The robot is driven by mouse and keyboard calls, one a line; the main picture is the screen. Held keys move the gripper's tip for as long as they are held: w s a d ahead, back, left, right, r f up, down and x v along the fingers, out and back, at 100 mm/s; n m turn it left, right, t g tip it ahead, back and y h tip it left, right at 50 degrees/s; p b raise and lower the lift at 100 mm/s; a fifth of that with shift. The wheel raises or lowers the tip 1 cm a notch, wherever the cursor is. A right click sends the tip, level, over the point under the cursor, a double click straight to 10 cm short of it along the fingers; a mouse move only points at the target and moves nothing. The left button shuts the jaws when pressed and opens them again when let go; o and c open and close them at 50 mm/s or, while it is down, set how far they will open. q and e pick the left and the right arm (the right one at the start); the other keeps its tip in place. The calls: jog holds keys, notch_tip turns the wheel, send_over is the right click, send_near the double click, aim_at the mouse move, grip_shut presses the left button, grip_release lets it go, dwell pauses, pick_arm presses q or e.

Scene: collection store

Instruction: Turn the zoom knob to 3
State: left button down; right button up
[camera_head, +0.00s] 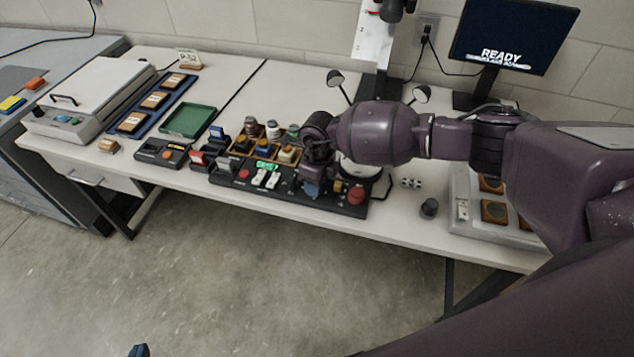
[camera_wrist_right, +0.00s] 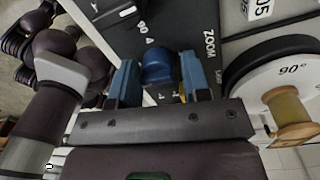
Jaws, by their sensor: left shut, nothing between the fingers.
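The zoom knob (camera_wrist_right: 160,68) is a rounded blue knob on the black control panel (camera_head: 342,208), with the word ZOOM printed beside it in the right wrist view. My right gripper (camera_wrist_right: 162,82) has its blue fingers on either side of the knob, very close to it. I cannot tell whether they press on it. The knob's pointer and setting are not readable. In the head view my right arm reaches in from the right, and its gripper (camera_head: 312,188) is over the panel, hiding the knob. My left gripper (camera_head: 139,350) shows only as a small tip at the bottom edge, shut and empty.
On the panel are a red button (camera_head: 356,195) and white switches (camera_head: 266,180). A dark cylinder (camera_head: 429,208) stands right of it. A green tray (camera_head: 188,120) and a scanner-like box (camera_head: 90,97) are at left. A monitor (camera_head: 512,36) reads READY.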

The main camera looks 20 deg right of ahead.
jog(key=shift+s, duration=0.1)
jog(key=shift+r, duration=0.4)
jog(key=r, duration=0.8)
jog(key=shift+w+d+r+p, duration=0.1)
jog(key=shift+w+d+p, duration=0.1)
jog(key=shift+p, duration=0.2)
jog(key=shift+r, duration=0.85)
